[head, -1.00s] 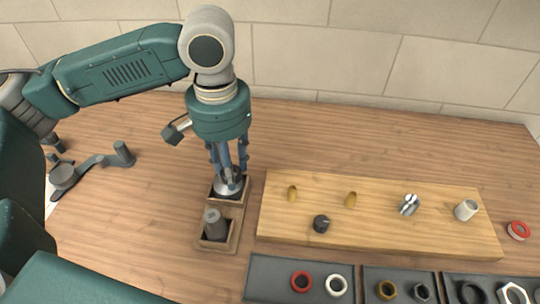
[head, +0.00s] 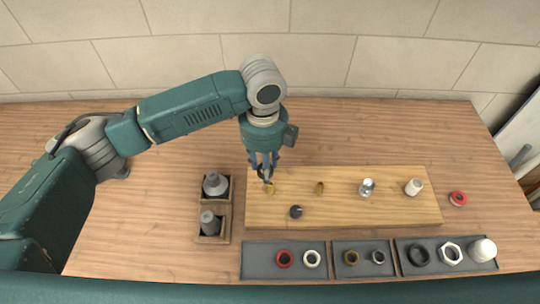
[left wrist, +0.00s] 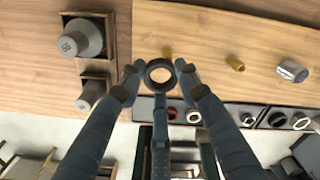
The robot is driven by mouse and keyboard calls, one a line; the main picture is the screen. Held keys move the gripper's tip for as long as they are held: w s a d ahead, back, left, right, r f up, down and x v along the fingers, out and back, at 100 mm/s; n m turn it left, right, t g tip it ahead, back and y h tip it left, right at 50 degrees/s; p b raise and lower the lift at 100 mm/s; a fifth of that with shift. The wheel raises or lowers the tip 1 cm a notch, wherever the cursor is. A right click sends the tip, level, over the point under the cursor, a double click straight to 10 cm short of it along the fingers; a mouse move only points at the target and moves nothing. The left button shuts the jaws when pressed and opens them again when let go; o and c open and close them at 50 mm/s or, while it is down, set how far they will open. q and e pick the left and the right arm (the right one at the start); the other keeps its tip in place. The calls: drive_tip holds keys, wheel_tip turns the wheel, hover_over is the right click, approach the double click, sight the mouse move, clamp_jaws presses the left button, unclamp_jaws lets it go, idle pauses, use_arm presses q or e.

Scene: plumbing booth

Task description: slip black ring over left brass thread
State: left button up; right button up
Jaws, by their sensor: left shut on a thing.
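My left gripper (head: 265,176) is shut on a black ring (left wrist: 159,89), held between its fingertips in the left wrist view. In the head view the ring shows as a dark band between the fingers. The left brass thread (head: 269,189) stands on the light wooden board, just below the fingertips in the head view. In the left wrist view this thread (left wrist: 167,52) shows past the ring's upper edge, partly hidden. The ring appears above the thread; I cannot tell whether they touch. My right gripper is not in view.
The board (head: 400,212) also carries a second brass thread (head: 320,188), a chrome fitting (head: 367,187), a white fitting (head: 413,187) and a black knob (head: 296,212). Grey trays (head: 324,272) with rings and nuts lie in front. A wooden holder (head: 227,222) with grey pieces stands left.

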sight(270, 184)
use_arm(q)
drive_tip(key=shift+s+d+f+m, duration=0.1)
drive_tip(key=shift+d+m, duration=0.55)
drive_tip(key=shift+m, duration=0.35)
drive_tip(key=shift+f+b, duration=0.6)
drive_tip(key=shift+f, duration=0.1)
drive_tip(key=shift+f+b, duration=1.3)
drive_tip(key=shift+b, duration=0.15)
drive_tip(key=shift+f+b, duration=0.65)
drive_tip(key=shift+f, duration=0.8)
drive_tip(key=o, duration=1.7)
